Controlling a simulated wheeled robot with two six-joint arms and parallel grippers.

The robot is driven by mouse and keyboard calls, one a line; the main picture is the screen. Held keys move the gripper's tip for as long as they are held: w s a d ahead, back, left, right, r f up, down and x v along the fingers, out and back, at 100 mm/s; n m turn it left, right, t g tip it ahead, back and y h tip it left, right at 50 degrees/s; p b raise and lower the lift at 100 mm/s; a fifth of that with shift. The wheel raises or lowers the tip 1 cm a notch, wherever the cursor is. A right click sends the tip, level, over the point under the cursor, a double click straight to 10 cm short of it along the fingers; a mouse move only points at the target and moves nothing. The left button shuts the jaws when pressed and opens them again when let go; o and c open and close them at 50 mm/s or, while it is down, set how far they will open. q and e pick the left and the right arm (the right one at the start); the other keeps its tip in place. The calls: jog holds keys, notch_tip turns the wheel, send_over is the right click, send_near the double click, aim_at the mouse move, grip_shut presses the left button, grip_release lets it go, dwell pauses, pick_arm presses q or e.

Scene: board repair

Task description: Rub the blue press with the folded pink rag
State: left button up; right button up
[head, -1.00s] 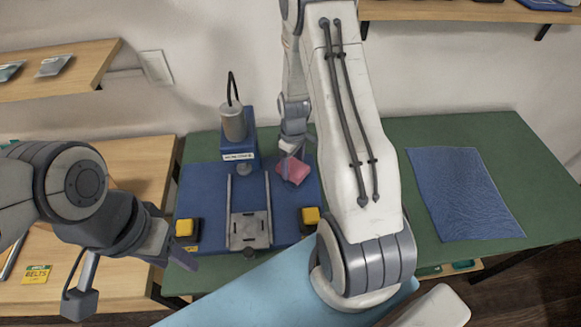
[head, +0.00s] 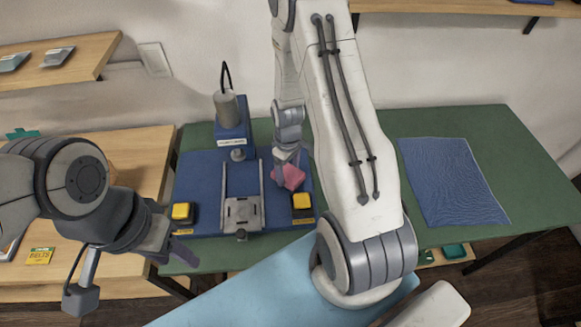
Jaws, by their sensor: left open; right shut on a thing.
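The blue press (head: 205,185) stands on the green table, with a grey cylinder head on its column, a metal slide in the middle and a yellow button at each front corner. My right gripper (head: 284,178) is shut on the folded pink rag (head: 294,178). It holds the rag at the right part of the press base; I cannot tell if the rag touches the surface. My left gripper (head: 178,254) is open and empty, in front of the press's left front corner.
A blue mat (head: 452,182) lies on the right of the green table (head: 385,128). A wooden table (head: 130,150) adjoins on the left, with a yellow packet (head: 39,256). Wooden shelves (head: 60,75) hang on the wall. The table strip between my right arm and the mat is clear.

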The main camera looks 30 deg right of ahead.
aim_at(288, 172)
jog(key=shift+w+r, duration=0.2)
jog(key=shift+r, duration=0.9)
jog(key=shift+r+p, duration=0.8)
jog(key=shift+p, duration=0.15)
pick_arm(q)
jog(key=shift+w+d+r+p, duration=0.15)
jog(key=shift+r+p, duration=0.65)
jog(key=shift+r, duration=0.65)
jog(key=shift+s+d+r+p, duration=0.15)
jog(key=shift+r+p, duration=0.6)
jog(key=shift+r, duration=0.7)
pick_arm(e)
jog(key=shift+r, duration=1.85)
pick_arm(q)
jog(key=shift+w, duration=0.1)
